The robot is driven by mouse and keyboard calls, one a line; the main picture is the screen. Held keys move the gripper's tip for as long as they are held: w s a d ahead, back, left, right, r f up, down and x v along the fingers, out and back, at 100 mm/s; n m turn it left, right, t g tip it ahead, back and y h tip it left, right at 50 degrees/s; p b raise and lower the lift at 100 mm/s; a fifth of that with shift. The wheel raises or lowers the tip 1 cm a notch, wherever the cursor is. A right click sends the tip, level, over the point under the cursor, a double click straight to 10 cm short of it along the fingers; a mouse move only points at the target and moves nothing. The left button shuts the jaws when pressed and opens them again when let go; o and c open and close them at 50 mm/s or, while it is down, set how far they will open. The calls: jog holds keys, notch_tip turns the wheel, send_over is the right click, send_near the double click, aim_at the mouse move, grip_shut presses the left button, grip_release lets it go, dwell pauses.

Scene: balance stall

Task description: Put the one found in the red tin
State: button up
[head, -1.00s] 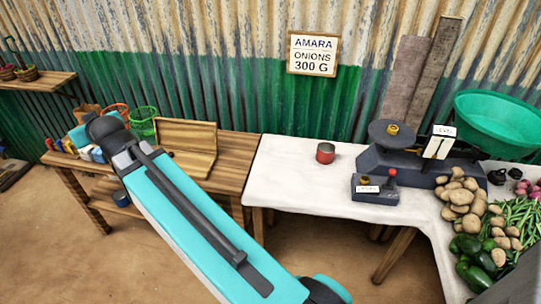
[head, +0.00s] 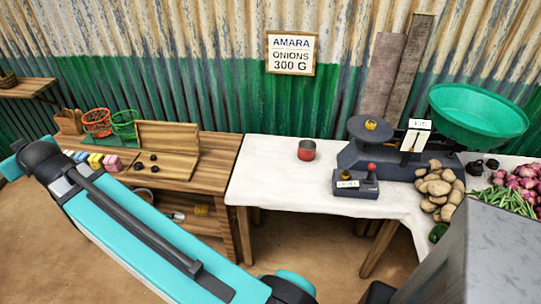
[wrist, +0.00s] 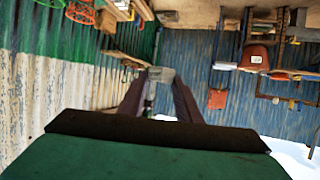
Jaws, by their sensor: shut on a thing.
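The red tin (head: 307,151) stands upright on the white counter, left of the balance scale (head: 400,160), with its open top up. My gripper (wrist: 160,86) shows in the wrist view, its two dark fingers shut on a small grey block-like thing (wrist: 161,74). What exactly it is, I cannot tell. In the head view my arm reaches to the far left, and its gripper end is hidden or out of frame, far from the tin.
Potatoes (head: 437,188) and onions (head: 522,182) lie at the right. A wooden bench (head: 215,150) on the left holds baskets, coloured blocks and small dark pieces. The counter around the tin is clear.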

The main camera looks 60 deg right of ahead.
jog(key=shift+d, duration=0.2)
jog(key=s+d+f+m+g+h+b, duration=0.2)
jog(key=s+d+f+m+h+b, duration=0.25)
jog(key=d, duration=0.95)
jog(key=s+d+f+m+g+h+b, duration=0.25)
jog(key=s+d+f, duration=0.45)
jog(key=d, duration=0.6)
jog(key=s+d+f+m+g+h+b, duration=0.3)
jog(key=d+f, duration=0.4)
jog(key=d, duration=0.7)
jog(key=s+d+f+m+g+h+b, duration=0.2)
jog(key=s+d+f+m+g+b, duration=0.15)
jog(key=s+d, duration=0.55)
jog(key=s+d+f+m+g+h+b, duration=0.2)
jog(key=s+d+m, duration=0.2)
jog(key=s+d, duration=0.5)
jog(key=s+d+f+m+g+y+b, duration=0.1)
jog(key=s+d+m+g+b, duration=0.1)
jog(key=s, duration=0.9)
jog(key=s+d+f+m+g+y+b, duration=0.1)
jog(key=s+d+m+g+b, duration=0.1)
jog(key=s, duration=0.9)
jog(key=d+m+g, duration=0.1)
jog(key=m+g, duration=0.1)
jog(key=g, duration=0.1)
jog(key=shift+d+f, duration=0.2)
jog(key=shift+f, duration=0.2)
jog(key=shift+m, duration=0.25)
